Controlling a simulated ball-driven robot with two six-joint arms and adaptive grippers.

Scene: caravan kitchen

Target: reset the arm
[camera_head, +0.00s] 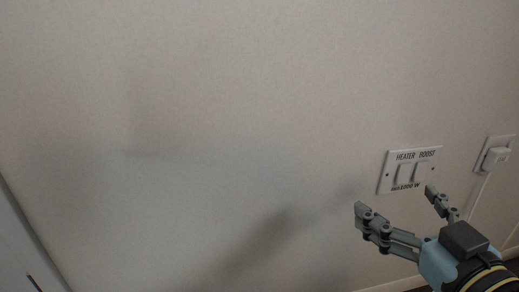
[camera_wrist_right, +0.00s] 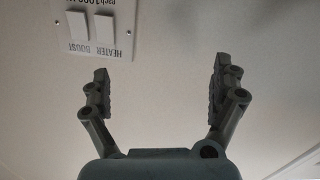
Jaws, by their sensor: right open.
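My right gripper (camera_head: 396,202) is in the lower right of the head view, in front of the wall and just below a white switch plate. It is open, with its two fingers apart and nothing between them. It also shows open and empty in the right wrist view (camera_wrist_right: 160,88). The switch plate (camera_head: 410,153) is marked HEATER BOOST and has two white rockers. It appears upside down at the upper left of the right wrist view (camera_wrist_right: 104,22). I cannot tell whether a fingertip touches the wall. My left gripper is not in view.
A second white wall fitting (camera_head: 496,156) with a cable hanging from it is at the right edge. The pale wall (camera_head: 200,100) fills most of the view and is bare on the left, with soft shadows. A white panel edge (camera_head: 22,245) stands at the lower left.

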